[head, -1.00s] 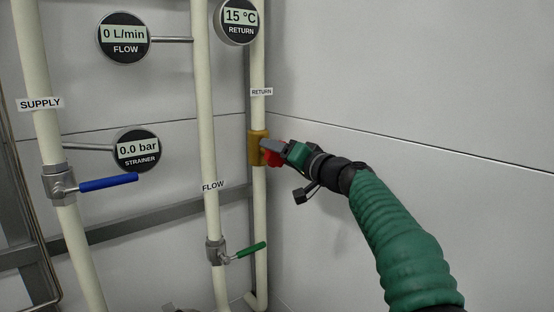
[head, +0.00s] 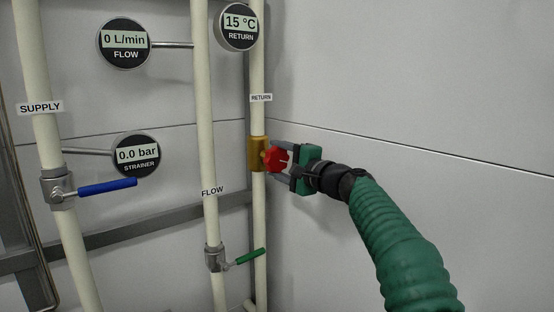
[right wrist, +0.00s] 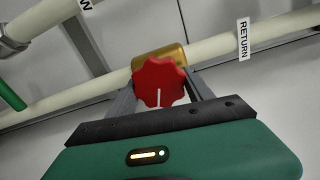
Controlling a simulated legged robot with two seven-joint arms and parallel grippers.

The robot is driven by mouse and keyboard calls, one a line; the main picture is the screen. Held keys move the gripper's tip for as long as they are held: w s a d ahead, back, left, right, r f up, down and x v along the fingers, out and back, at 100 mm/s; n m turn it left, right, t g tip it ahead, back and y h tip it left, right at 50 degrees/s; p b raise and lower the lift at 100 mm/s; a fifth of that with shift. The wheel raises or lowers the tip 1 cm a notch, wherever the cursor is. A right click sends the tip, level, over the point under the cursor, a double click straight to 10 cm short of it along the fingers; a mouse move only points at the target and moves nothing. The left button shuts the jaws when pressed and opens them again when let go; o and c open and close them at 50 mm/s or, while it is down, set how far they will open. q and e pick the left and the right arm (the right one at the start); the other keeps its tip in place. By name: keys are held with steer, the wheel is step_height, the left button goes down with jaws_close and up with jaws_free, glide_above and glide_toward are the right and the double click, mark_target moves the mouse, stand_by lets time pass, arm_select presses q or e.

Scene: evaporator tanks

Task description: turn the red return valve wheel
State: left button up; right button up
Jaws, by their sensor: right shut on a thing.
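The red return valve wheel (head: 276,159) sits on a brass valve body (head: 257,153) on the pipe labelled RETURN. In the right wrist view the wheel (right wrist: 158,82) has a lobed rim and a white mark that points toward my gripper's palm. My right gripper (head: 281,160) comes in from the right, with one finger above and one below the wheel. In the right wrist view its fingers (right wrist: 159,92) lie on either side of the wheel, shut on it. My left gripper is not in view.
A blue-handled valve (head: 107,187) is on the SUPPLY pipe at left. A green-handled valve (head: 250,257) is on the FLOW pipe, below the wheel. Gauges read 0 L/min (head: 124,42), 15 °C (head: 239,26) and 0.0 bar (head: 137,155). A bare wall (head: 450,80) stands at right.

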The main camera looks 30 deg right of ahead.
steer(key=m, duration=0.2)
steer(key=m+p, duration=0.1)
steer(key=m, duration=0.3)
steer(key=shift+f, duration=0.3)
steer(key=m+p, duration=0.2)
steer(key=m, duration=0.4)
steer(key=shift+f+p, duration=0.2)
steer(key=shift+p, duration=0.1)
steer(key=m+p, duration=0.3)
steer(key=m, duration=0.2)
steer(key=shift+a, duration=0.2)
steer(key=m+p, duration=0.2)
steer(key=m, duration=0.2)
steer(key=shift+a+p, duration=0.15)
steer(key=shift+p, duration=0.15)
steer(key=shift+m+p, duration=0.45)
steer(key=shift+m, duration=0.55)
steer(key=shift+f, duration=0.15)
